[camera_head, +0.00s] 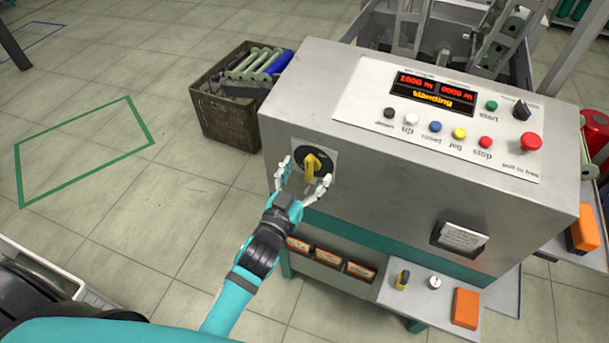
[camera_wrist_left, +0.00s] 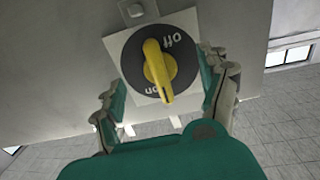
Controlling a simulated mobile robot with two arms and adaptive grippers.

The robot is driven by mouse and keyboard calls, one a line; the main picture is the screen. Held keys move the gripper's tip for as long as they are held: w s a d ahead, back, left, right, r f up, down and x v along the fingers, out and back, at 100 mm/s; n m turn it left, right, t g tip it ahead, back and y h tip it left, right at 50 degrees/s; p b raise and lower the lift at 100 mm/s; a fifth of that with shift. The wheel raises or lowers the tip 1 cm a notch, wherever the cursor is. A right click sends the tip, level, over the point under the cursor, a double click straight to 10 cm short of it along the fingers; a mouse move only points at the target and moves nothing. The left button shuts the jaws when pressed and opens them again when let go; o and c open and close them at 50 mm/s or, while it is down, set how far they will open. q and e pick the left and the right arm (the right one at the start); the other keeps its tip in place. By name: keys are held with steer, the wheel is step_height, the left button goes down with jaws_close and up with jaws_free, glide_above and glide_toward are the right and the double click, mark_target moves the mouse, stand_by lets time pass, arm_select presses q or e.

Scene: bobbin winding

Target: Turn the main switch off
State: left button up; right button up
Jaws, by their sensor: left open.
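The main switch (camera_head: 313,164) is a yellow knob on a black disc with a pale square plate, on the left part of the machine's front panel. In the left wrist view the yellow knob (camera_wrist_left: 157,70) stands nearly upright in the picture, its narrow lower end beside the "on" mark; "off" is at the upper right. My left gripper (camera_head: 305,173) is open in front of the switch, with one finger on each side of the knob. Whether a finger touches the knob cannot be told. My right gripper is not in view.
The control panel (camera_head: 450,118) with lit red displays, several buttons and a red stop button (camera_head: 531,141) is on top of the machine. A brown crate (camera_head: 228,121) of bobbins stands behind left. An orange box (camera_head: 465,308) lies on the lower shelf.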

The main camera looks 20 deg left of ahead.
arm_select(q)
steer(key=shift+w+d, duration=0.1)
steer(key=shift+w, duration=0.8)
